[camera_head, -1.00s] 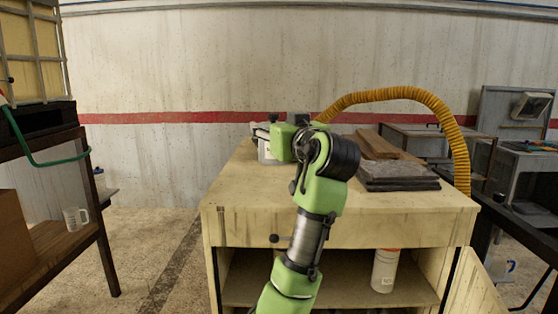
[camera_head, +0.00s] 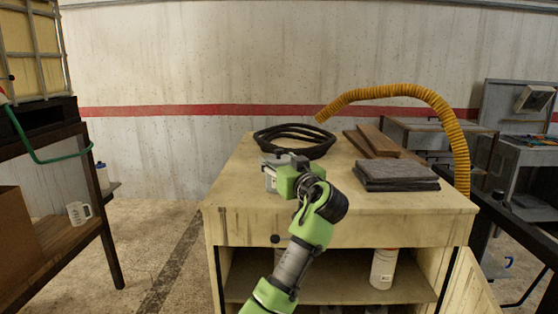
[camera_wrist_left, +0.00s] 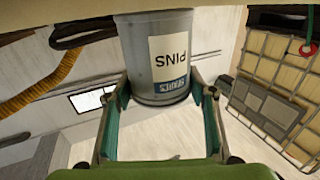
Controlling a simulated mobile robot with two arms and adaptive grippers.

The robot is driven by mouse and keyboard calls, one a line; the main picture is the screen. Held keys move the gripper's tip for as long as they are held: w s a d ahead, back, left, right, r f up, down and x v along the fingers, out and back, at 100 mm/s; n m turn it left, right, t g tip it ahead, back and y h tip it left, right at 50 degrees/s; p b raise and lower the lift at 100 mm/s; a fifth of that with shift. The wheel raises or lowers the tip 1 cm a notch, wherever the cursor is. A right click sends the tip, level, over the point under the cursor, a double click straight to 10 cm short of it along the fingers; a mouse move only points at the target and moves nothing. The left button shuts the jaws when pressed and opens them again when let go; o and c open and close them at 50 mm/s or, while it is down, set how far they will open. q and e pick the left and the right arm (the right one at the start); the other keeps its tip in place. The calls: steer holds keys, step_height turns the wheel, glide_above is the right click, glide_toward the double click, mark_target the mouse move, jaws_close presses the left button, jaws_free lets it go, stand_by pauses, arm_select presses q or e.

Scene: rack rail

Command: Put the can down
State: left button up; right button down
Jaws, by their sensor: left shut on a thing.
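The can is a grey cylinder with a white label reading PINS; in the left wrist view the can (camera_wrist_left: 160,85) stands between my two fingers. In the head view the can (camera_head: 270,182) shows in part, behind and left of my green wrist, over the left side of the cream cabinet top (camera_head: 235,190). My left gripper (camera_head: 275,163) is shut on the can, also in the left wrist view (camera_wrist_left: 165,100). The can's base is at or close to the cabinet top; I cannot tell whether it touches. My right gripper is not in view.
Black coiled hoses (camera_head: 295,137) lie just behind the can. Brown boards (camera_head: 375,141) and grey folded cloths (camera_head: 397,174) lie on the right of the top. A yellow hose (camera_head: 455,130) arches at the right. The front left top is clear. A white bottle (camera_head: 384,268) stands on the shelf below.

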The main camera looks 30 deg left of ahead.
arm_select(q)
steer(key=shift+d+f, duration=0.1)
steer(key=o, duration=1.3)
steer(key=shift+c, duration=0.2)
steer(key=b+v, duration=0.3)
steer(key=v, duration=0.7)
steer(key=shift+s+d+b, duration=0.15)
steer(key=shift+d+b, duration=0.15)
steer(key=shift+d, duration=0.1)
steer(key=shift+s+d, duration=0.4)
